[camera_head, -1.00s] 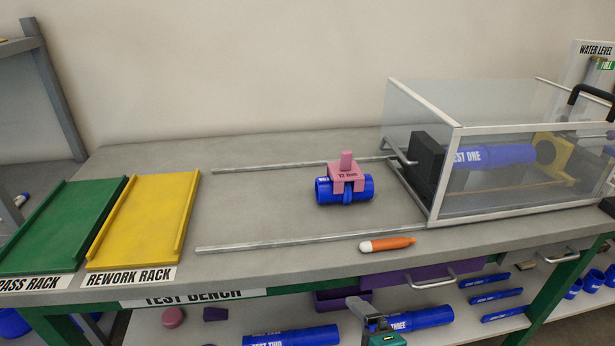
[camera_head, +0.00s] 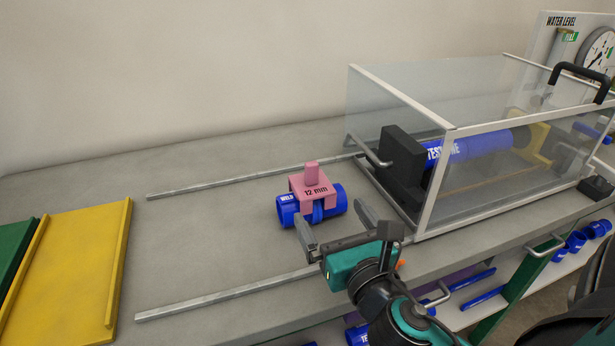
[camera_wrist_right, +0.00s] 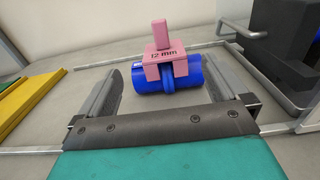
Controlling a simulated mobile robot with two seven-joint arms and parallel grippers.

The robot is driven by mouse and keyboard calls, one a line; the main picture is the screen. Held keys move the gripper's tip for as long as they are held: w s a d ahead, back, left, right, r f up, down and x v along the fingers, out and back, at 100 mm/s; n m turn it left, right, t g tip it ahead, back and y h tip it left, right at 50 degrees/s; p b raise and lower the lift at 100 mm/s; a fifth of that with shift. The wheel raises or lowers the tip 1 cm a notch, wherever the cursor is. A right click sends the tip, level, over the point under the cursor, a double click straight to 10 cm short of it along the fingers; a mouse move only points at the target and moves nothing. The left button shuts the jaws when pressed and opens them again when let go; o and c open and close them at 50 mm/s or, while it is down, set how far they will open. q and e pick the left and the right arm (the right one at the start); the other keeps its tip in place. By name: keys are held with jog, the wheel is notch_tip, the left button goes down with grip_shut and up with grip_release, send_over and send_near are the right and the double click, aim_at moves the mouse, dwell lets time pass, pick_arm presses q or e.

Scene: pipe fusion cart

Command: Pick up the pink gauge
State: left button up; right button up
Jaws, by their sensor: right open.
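The pink gauge (camera_head: 312,187), marked "12 mm", sits astride a blue pipe (camera_head: 335,200) on the bench, with its upright tab pointing up. It also shows in the right wrist view, where the gauge (camera_wrist_right: 165,58) stands over the raised ring of the blue pipe (camera_wrist_right: 150,82). My right gripper (camera_head: 335,228) is open and empty, just in front of the pipe and gauge. In the right wrist view its two fingers (camera_wrist_right: 166,90) point toward the pipe, one on each side, with the gauge beyond them between the two. My left gripper is not in view.
Two metal rails (camera_head: 225,292) run along the grey bench (camera_head: 190,235). A clear test box (camera_head: 440,185) with a black block (camera_head: 400,165) stands right of the gauge. A yellow rack (camera_head: 75,265) lies at the left. The bench left of the pipe is clear.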

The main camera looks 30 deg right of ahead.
aim_at(313, 182)
jog(key=x, duration=1.1)
jog(key=shift+w+d+p, duration=0.2)
jog(key=shift+p, duration=0.2)
jog(key=shift+c, duration=0.3)
jog(key=c, duration=0.9)
